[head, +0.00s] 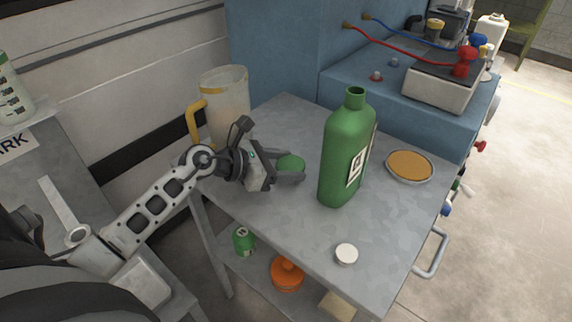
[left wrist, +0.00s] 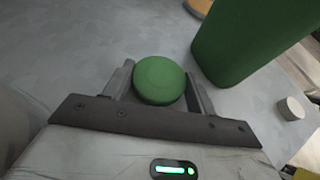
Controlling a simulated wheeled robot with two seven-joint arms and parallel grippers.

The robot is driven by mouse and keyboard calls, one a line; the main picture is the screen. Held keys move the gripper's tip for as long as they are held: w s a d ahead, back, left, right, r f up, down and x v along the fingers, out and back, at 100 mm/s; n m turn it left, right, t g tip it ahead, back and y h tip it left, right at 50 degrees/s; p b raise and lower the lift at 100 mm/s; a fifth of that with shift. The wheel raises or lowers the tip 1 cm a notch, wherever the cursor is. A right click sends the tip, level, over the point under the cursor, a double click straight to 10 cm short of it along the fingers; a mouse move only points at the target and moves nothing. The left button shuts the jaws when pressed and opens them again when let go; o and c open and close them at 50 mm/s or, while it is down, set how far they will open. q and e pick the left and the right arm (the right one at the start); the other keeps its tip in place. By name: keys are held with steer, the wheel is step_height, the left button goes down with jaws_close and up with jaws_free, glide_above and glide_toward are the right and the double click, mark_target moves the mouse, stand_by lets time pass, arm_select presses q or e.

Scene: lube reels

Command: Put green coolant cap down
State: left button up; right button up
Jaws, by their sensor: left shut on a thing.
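The green coolant cap (head: 291,162) is between the fingers of my left gripper (head: 290,168), low over the grey metal table (head: 285,232). In the left wrist view the round green cap (left wrist: 160,80) sits between the two fingers of the shut left gripper (left wrist: 160,88). I cannot tell whether the cap touches the tabletop. The green coolant bottle (head: 347,150) stands upright and uncapped to the right of the gripper. It also shows in the left wrist view (left wrist: 245,40). My right gripper is not in view.
A clear jug with a yellow handle (head: 225,100) stands behind the gripper. A white cap (head: 346,254) lies near the table's front edge. A shallow dish of orange-brown content (head: 410,166) is at the right. The front middle of the table is clear.

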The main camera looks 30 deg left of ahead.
arm_select(q)
steer(key=o, duration=0.6)
steer(key=shift+f, duration=0.2)
steer(key=o, duration=0.4)
steer(key=shift+o, duration=0.2)
steer(key=shift+r, duration=0.1)
